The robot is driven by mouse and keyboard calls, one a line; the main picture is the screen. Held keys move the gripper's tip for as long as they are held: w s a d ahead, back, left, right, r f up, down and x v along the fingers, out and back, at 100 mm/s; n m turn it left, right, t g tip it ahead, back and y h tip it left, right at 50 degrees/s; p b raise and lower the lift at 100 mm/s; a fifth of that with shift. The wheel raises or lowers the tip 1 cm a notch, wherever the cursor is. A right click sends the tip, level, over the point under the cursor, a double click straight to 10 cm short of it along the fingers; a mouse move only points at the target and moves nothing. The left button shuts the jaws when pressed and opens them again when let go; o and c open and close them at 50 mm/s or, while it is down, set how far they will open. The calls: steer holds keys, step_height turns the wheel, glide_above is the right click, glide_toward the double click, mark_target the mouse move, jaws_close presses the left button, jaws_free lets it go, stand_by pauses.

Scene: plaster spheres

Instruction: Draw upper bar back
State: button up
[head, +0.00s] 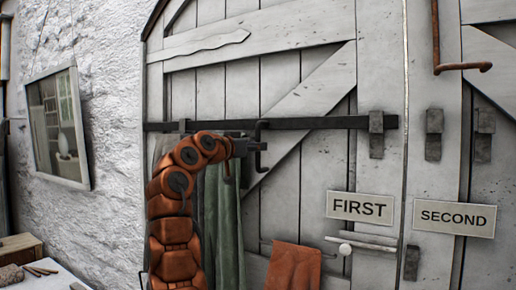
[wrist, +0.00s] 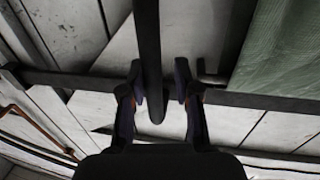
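The upper bar (head: 320,122) is a long dark metal bar lying level across the pale plank door. Its right end sits in a dark bracket (head: 376,140) on the door marked FIRST and ends just past it. A dark handle (head: 259,132) stands out from the bar; in the wrist view it is a thick rod (wrist: 148,50) reaching between my fingers. My gripper (head: 258,147) is at this handle. In the wrist view my gripper (wrist: 161,85) is open, with one finger on each side of the rod and a gap at the right finger. Contact at the left finger is unclear.
More brackets (head: 434,135) sit right of the bar's end, with no bar in them. Signs FIRST (head: 359,208) and SECOND (head: 454,217) hang lower. A green cloth (head: 222,225) hangs beside my arm, and an orange cloth (head: 293,267) hangs on a lower rail. A rusty hooked rod (head: 437,40) is upper right.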

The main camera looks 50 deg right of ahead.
steer(key=shift+o, duration=1.1)
steer(key=shift+s, duration=0.1)
steer(key=a, duration=1.2)
steer(key=shift+w, duration=0.45)
steer(key=shift+d, duration=0.1)
